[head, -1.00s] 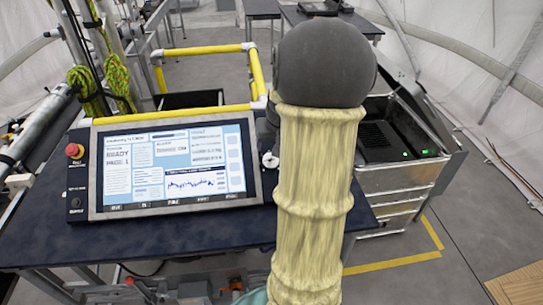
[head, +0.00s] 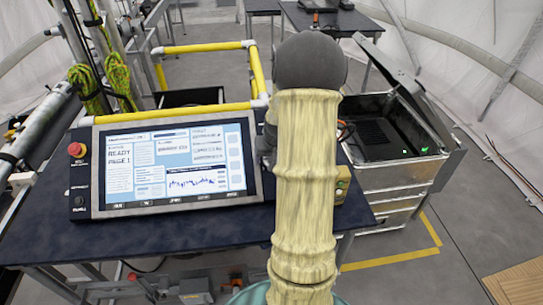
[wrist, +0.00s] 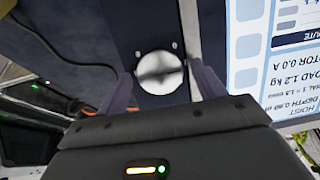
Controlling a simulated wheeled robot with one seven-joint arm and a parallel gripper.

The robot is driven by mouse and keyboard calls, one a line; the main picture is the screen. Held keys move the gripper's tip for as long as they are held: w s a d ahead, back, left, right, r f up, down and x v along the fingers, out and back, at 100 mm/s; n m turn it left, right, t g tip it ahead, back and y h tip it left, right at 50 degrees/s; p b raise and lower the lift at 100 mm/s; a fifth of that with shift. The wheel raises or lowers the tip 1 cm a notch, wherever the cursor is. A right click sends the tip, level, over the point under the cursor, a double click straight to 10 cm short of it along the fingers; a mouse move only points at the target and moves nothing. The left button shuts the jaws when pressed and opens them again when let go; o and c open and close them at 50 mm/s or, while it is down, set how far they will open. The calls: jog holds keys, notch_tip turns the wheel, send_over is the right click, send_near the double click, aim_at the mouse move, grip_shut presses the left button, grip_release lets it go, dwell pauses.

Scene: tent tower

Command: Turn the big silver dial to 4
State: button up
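The big silver dial (wrist: 160,72) is a round bright knob on a dark panel beside the screen in the wrist view. A darker band crosses its face, and two small pale marks sit on the panel by its rim. I cannot read any number. My gripper (wrist: 160,80) is open, with one finger on each side of the dial and visible gaps between. Contact is not seen. In the head view my arm hides the dial, and only part of my dark gripper (head: 267,143) shows at the screen's right edge.
The screen (head: 175,165) stands on the dark table (head: 170,235) directly left of my gripper. A red button (head: 76,149) and a black knob (head: 79,201) are on its left side panel. A small tan box (head: 342,183) is right of my arm. An open metal case (head: 385,177) stands farther right.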

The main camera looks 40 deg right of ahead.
jog(key=c, duration=0.8)
